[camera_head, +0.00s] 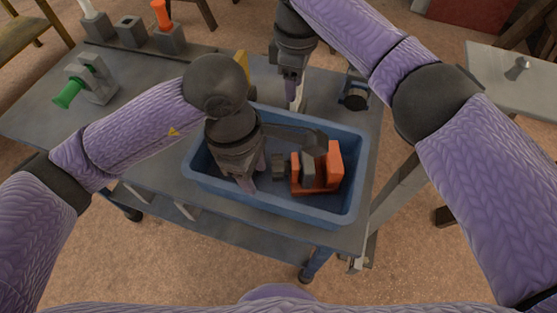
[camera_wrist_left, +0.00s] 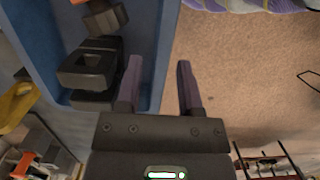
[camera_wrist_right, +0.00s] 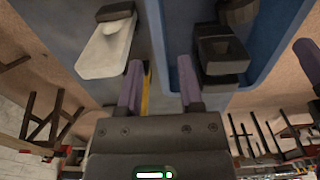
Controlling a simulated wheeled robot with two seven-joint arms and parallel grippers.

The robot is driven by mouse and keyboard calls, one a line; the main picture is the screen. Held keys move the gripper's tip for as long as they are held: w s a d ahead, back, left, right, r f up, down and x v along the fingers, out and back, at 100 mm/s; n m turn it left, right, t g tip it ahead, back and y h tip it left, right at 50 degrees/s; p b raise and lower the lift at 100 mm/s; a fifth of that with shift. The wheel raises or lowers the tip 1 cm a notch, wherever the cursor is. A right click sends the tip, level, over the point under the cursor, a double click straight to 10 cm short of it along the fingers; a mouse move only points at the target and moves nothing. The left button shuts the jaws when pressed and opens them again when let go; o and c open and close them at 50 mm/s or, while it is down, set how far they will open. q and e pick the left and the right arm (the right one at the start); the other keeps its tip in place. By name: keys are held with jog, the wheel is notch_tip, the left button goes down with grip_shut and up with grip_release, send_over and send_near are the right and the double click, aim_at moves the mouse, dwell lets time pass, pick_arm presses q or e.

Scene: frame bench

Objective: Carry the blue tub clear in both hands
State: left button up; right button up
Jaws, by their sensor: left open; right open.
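The blue tub (camera_head: 290,207) stands on the grey bench, with an orange clamp-like part (camera_head: 331,165) and several dark grey pieces inside. My left gripper (camera_head: 251,186) is open and empty at the tub's near side. In the left wrist view its fingers (camera_wrist_left: 157,68) point down either side of the tub wall (camera_wrist_left: 168,45). My right gripper (camera_head: 294,102) is open at the far side. In the right wrist view its fingers (camera_wrist_right: 160,70) lie either side of the tub wall (camera_wrist_right: 157,25). Contact with the wall cannot be told. My left arm hides part of the tub.
A green-handled grey tool (camera_head: 88,82) stands on the bench at left. Grey blocks (camera_head: 133,32) stand at its far left, one with an orange-handled tool (camera_head: 162,15). Another table (camera_head: 510,75) stands at right.

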aim_at(262, 193)
pick_arm(q)
jog(key=f, duration=0.3)
jog(key=d+f, duration=0.1)
jog(key=f, duration=0.5)
jog(key=shift+s+d+f, duration=0.15)
jog(key=shift+s+f, duration=0.1)
jog(key=shift+s, duration=0.05)
pick_arm(e)
notch_tip(262, 193, down, 10)
jog(key=shift+r, duration=0.2)
pick_arm(q)
grip_shut()
pick_arm(e)
grip_shut()
pick_arm(q)
jog(key=shift+r, duration=0.1)
pick_arm(e)
jog(key=shift+r, duration=0.1)
